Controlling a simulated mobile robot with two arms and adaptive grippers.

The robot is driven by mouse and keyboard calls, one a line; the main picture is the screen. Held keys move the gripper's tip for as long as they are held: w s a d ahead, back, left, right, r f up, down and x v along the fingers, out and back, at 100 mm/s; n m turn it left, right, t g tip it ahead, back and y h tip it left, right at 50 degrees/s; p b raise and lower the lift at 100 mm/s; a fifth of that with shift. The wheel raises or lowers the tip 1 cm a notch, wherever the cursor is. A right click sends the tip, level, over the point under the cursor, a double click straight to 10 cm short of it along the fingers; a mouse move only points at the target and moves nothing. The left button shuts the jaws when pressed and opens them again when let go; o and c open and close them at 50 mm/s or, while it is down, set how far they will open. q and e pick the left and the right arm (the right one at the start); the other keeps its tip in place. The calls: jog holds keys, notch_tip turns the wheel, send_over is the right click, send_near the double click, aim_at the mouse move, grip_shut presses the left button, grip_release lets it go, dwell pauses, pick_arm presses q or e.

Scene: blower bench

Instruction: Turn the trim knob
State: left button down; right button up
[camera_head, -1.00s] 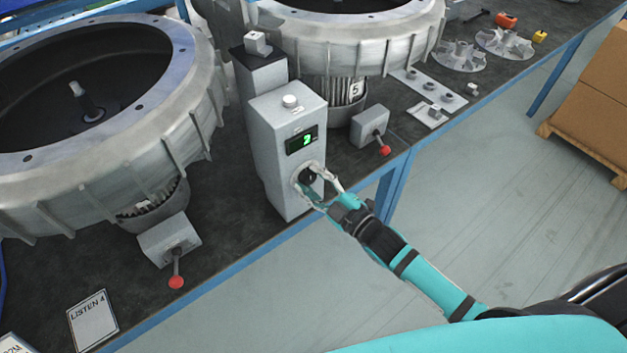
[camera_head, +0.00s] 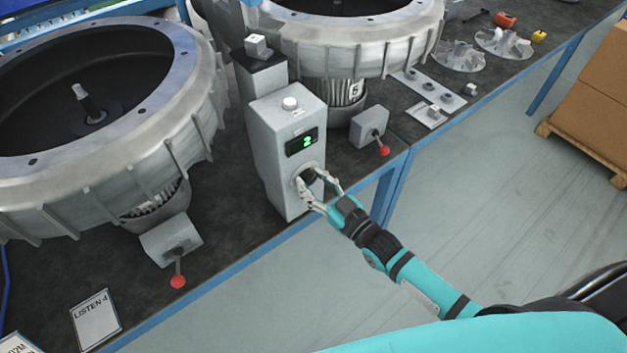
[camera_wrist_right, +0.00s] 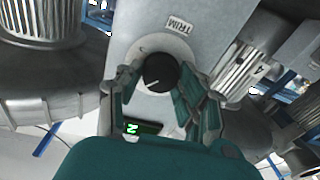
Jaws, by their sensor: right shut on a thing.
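The black trim knob (camera_head: 308,176) is on the front of a grey control box (camera_head: 268,160), below a green display (camera_head: 302,142) that reads 2. My right gripper (camera_head: 318,188) is shut on the knob, with a finger on each side of it. In the right wrist view the knob (camera_wrist_right: 160,72) shows a white pointer line, a round pale dial behind it and a label reading TRIM (camera_wrist_right: 180,24). The display shows there upside down. My left gripper is not in view.
Two large round blower housings (camera_head: 205,110) stand on the dark bench. Red-tipped levers stick out from small grey boxes at left (camera_head: 172,240) and right (camera_head: 370,125). A LISTEN 4 card (camera_head: 95,318) lies at the front left.

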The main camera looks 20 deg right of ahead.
jog(key=m, duration=0.4)
jog(key=shift+f+m, duration=0.1)
jog(key=shift+m, duration=1.9)
jog(key=o, duration=1.1)
jog(key=shift+o, duration=0.2)
jog(key=v, duration=1.2)
jog(key=shift+a+t, duration=0.15)
jog(key=shift+t, duration=0.15)
jog(key=shift+s+f, duration=0.1)
jog(key=shift+f, duration=0.1)
